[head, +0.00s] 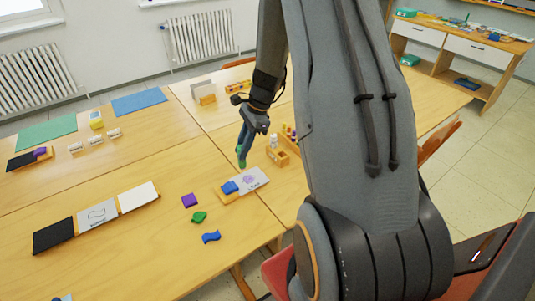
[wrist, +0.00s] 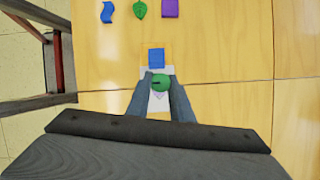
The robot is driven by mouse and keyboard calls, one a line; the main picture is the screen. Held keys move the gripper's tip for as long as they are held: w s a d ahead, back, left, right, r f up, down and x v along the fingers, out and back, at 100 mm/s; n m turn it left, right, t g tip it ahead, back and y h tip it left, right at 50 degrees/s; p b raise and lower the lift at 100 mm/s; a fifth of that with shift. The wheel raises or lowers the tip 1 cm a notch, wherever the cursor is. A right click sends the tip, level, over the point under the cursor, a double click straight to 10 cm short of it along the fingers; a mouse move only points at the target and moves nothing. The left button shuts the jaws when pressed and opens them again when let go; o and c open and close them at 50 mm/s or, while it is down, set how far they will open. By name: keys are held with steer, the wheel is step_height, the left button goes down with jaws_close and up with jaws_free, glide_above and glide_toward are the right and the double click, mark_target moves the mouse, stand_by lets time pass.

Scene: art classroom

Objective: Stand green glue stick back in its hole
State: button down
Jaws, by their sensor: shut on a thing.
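My gripper (head: 243,146) is shut on the green glue stick (head: 241,161), which hangs below the fingers above the table. In the wrist view its round green end (wrist: 160,81) shows between the two fingers. A small wooden block (head: 278,156) stands to the right of the gripper in the head view, with a small white item (head: 273,141) by it. The block looks like a holder, but its holes are too small to make out.
A wooden stand with a blue piece (head: 230,187) and a white card (head: 250,180) lie below the gripper. Purple (head: 189,200), green (head: 199,217) and blue (head: 211,237) pieces lie to the left. Small coloured items (head: 289,132) stand near the block.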

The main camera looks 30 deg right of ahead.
steer(key=w+d+m+t+h, duration=0.2)
steer(key=d+m+t, duration=0.1)
steer(key=d+m, duration=0.65)
steer(key=m+h, duration=0.2)
steer(key=m, duration=0.5)
glide_above(277, 155)
steer(key=s+d, duration=0.1)
steer(key=d, duration=0.1)
steer(key=shift+n+t, duration=0.35)
steer(key=shift+t, duration=0.05)
steer(key=shift+s+f+b, duration=0.1)
steer(key=shift+f+b, duration=2.4)
steer(key=shift+b, duration=0.35)
steer(key=shift+f+b, duration=1.05)
steer(key=shift+f, duration=0.35)
stand_by(0.4)
steer(key=c, duration=1.5)
jaws_free()
